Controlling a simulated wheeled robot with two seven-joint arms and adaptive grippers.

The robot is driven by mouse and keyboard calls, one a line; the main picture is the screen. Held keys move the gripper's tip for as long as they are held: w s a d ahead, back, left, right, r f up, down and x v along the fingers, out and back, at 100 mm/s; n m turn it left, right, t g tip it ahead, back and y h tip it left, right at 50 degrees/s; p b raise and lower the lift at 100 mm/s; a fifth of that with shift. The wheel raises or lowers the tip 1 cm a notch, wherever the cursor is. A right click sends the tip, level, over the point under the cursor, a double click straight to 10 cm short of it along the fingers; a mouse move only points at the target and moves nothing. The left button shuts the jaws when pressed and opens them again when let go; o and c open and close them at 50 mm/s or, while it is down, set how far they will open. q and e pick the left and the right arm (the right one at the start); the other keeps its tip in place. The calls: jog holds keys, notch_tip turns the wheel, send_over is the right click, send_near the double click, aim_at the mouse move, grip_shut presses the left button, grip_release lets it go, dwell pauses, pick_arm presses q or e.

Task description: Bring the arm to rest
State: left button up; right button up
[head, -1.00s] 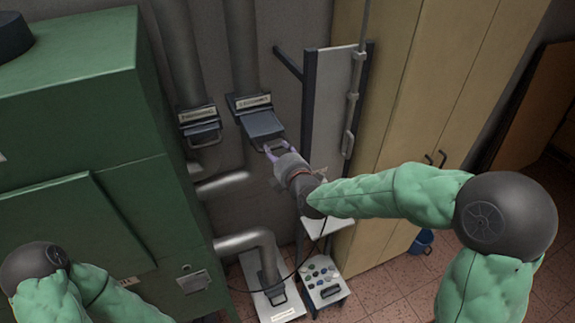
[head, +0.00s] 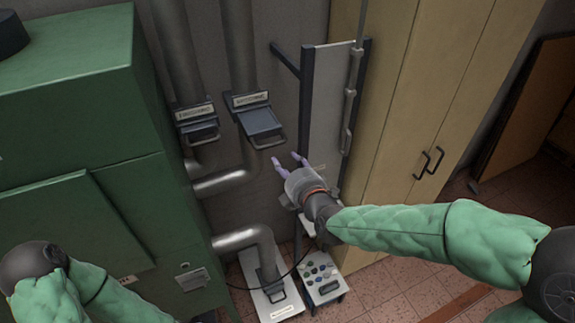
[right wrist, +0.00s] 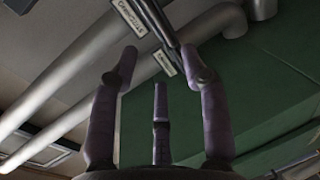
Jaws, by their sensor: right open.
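My right gripper (head: 290,163) is open and empty in the head view, with its purple fingers spread. It stands in the air just below and right of the handle of the right-hand slide gate (head: 261,122), apart from it. In the right wrist view the spread fingers (right wrist: 160,75) have nothing between them. My right arm comes in from the lower right in its green sleeve. My left arm shows only in part at the lower left, and its gripper is out of view.
A green machine (head: 75,110) fills the left side. A second slide gate (head: 197,124) hangs on the left pipe. A bent pipe (head: 245,238) and a button box (head: 322,277) are low down. Tan cabinets (head: 410,110) stand at the right, with open tiled floor (head: 400,290) before them.

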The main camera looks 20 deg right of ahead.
jog(key=s+a+f+m+g+y+b, duration=0.15)
jog(key=f+m+g+b, duration=0.35)
jog(key=f, duration=1.3)
jog(key=s+a+f+m+g+b, duration=0.1)
jog(key=a+f+m+g+b, duration=0.4)
jog(key=f, duration=1.3)
jog(key=s+a+f+m+g+b, duration=0.1)
jog(key=s+f+m+b, duration=0.2)
jog(key=f, duration=0.8)
jog(key=s+a+f+m+g+y+b, duration=0.1)
jog(key=s+f+m+b, duration=0.3)
jog(key=s+f, duration=0.5)
jog(key=s+a+f+m+g+y+b, duration=0.1)
jog(key=s+f+b, duration=0.5)
jog(key=f, duration=0.8)
jog(key=a+m+g+b, duration=0.1)
jog(key=m+g, duration=0.1)
jog(key=shift+s+a+m+b, duration=0.25)
jog(key=shift+s+m+b, duration=0.05)
jog(key=shift+m, duration=0.1)
